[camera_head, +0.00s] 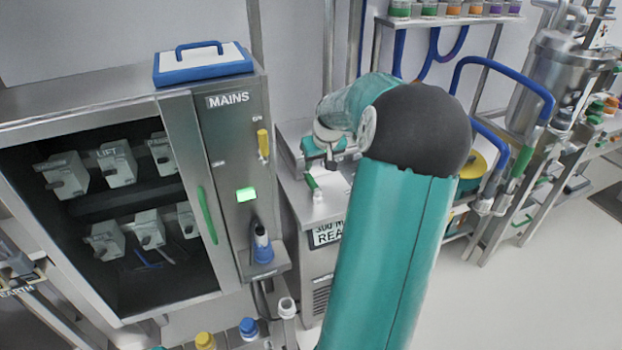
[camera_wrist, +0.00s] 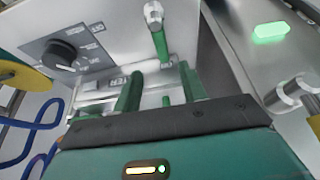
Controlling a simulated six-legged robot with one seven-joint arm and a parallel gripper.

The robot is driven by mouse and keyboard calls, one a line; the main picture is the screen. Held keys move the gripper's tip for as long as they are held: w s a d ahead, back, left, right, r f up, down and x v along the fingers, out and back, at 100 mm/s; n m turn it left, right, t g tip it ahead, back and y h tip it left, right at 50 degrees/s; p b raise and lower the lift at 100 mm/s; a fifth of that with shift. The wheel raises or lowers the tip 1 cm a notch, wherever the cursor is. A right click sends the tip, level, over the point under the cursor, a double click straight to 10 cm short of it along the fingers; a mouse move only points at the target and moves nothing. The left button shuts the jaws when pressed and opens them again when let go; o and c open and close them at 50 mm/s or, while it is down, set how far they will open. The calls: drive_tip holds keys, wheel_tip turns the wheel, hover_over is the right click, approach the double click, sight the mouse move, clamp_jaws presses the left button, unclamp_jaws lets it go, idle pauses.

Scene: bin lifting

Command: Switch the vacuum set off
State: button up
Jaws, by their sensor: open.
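In the wrist view, a black rotary knob (camera_wrist: 62,54) sits on a grey panel with small labels around it, left of my gripper. My gripper (camera_wrist: 161,80) shows two green fingers standing apart with nothing gripped between them. A green-handled lever (camera_wrist: 160,42) with a round metal end lies just beyond the fingertips. It also shows in the head view (camera_head: 312,184) on the grey cabinet (camera_head: 300,215) beside the mains cabinet. I cannot tell which control belongs to the vacuum set, or the knob's setting. In the head view my arm hides part of this unit.
A blue-framed case (camera_head: 203,65) lies on top. Blue hoses and a steel vessel (camera_head: 545,80) stand at right. Open floor lies at far right.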

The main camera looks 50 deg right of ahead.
sight(312, 180)
drive_tip(key=x, duration=0.9)
drive_tip(key=shift+w+f, duration=0.1)
drive_tip(key=shift+f, duration=0.05)
clamp_jaws()
